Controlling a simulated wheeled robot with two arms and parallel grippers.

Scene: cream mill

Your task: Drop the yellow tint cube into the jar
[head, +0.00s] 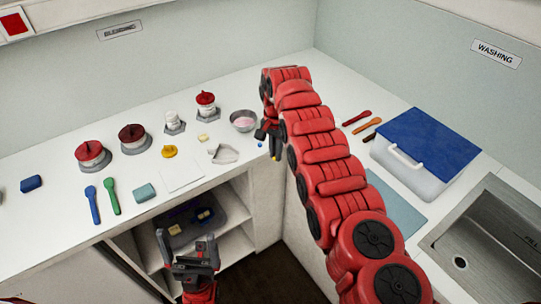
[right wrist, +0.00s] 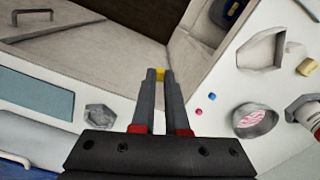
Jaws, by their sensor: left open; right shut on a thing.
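The yellow tint cube (right wrist: 160,73) is between the fingertips of my right gripper (right wrist: 161,77). In the head view, my right gripper (head: 273,146) hangs near the counter's front edge, right of the pink-filled bowl. The back one shows partly at the right edge of the right wrist view (right wrist: 307,110). My left gripper (head: 195,248) is open and empty, low in front of the open cabinet.
The bowl (head: 243,121), an empty hexagonal holder (head: 230,153) and a small blue cube (head: 260,144) are left of my right gripper. A pink cube (right wrist: 199,111) lies near the bowl. A blue-lidded box (head: 410,170) and sink (head: 495,240) are right. My right arm hides part of the counter.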

